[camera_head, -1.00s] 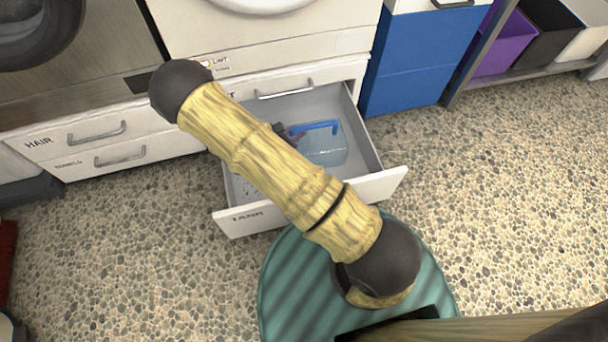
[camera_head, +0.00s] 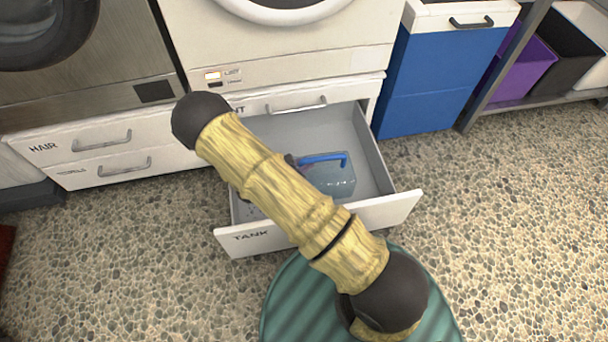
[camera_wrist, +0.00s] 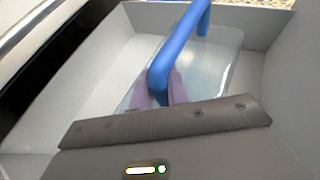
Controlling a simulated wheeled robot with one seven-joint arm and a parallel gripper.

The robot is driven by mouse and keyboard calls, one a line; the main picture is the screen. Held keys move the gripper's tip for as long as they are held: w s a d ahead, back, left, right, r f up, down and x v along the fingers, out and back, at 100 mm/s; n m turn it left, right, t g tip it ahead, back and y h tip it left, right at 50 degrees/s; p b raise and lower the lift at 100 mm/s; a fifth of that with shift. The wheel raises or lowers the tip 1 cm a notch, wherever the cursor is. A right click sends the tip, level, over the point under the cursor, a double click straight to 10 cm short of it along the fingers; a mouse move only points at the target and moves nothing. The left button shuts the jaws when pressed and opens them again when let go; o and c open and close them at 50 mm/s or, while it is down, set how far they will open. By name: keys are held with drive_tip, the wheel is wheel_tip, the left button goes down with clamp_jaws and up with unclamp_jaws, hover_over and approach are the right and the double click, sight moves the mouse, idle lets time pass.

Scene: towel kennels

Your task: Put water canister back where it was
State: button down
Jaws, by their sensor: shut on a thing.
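The water canister (camera_head: 335,181) is a clear, bluish container with a blue handle (camera_head: 322,158). It is inside the open drawer labelled TANK (camera_head: 385,211), near the drawer's middle and right of my arm. In the wrist view, my gripper (camera_wrist: 160,88) is shut on the blue handle, with purplish fingers on both sides of it. The clear canister body (camera_wrist: 215,65) shows behind the handle, between the grey drawer walls. My arm hides part of the drawer and most of my gripper in the head view. Whether the canister touches the drawer floor I cannot tell.
A white machine (camera_head: 290,55) stands above the open drawer. Shut drawers (camera_head: 100,160) are at the left. A blue cabinet (camera_head: 435,85) stands at the right, beside a shelf with a purple bin (camera_head: 525,70). The pebbled floor (camera_head: 510,230) at right is clear.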

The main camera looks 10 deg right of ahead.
wheel_tip(320, 180, down, 4)
drive_tip(key=b, duration=0.2)
drive_tip(key=shift+r+b, duration=0.1)
drive_tip(key=shift+b, duration=0.2)
drive_tip(key=shift+r, duration=0.1)
drive_tip(key=c, duration=1.4)
unclamp_jaws()
drive_tip(key=shift+o, duration=0.2)
